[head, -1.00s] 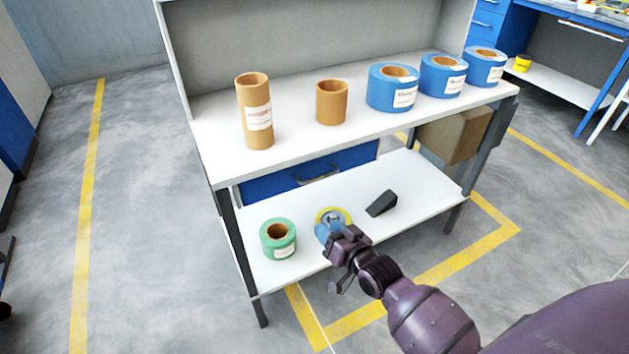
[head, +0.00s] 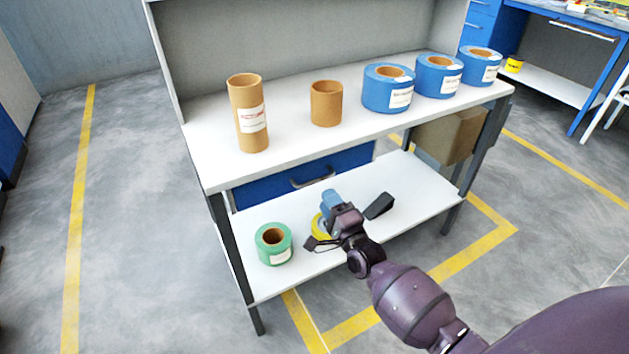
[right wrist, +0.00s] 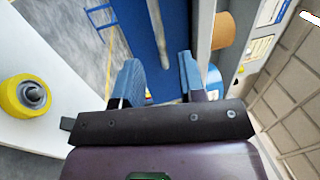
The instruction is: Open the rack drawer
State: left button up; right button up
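The blue rack drawer (head: 352,161) sits under the white rack top and looks shut. Its grey handle (head: 312,180) is on the front face. In the right wrist view the blue drawer face (right wrist: 134,12) and the handle (right wrist: 158,35) lie ahead of the fingers. My right gripper (head: 329,198) is below and slightly right of the handle in the head view, apart from it. In the right wrist view its two blue fingers (right wrist: 160,78) are spread and empty, with the handle between their lines. My left gripper is in no view.
A green tape roll (head: 274,242), a partly hidden yellow roll (head: 318,226) and a black wedge (head: 379,206) lie on the lower shelf (head: 425,185). Cardboard tubes (head: 326,104) and several blue rolls (head: 387,90) stand on the rack top (head: 215,165).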

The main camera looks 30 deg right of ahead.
aim_at(315, 181)
jog(key=w, duration=0.3)
jog(key=w+r, duration=0.1)
jog(key=w, duration=0.3)
jog(key=shift+w+r+b, duration=0.2)
jog(key=shift+b, duration=0.2)
grip_shut()
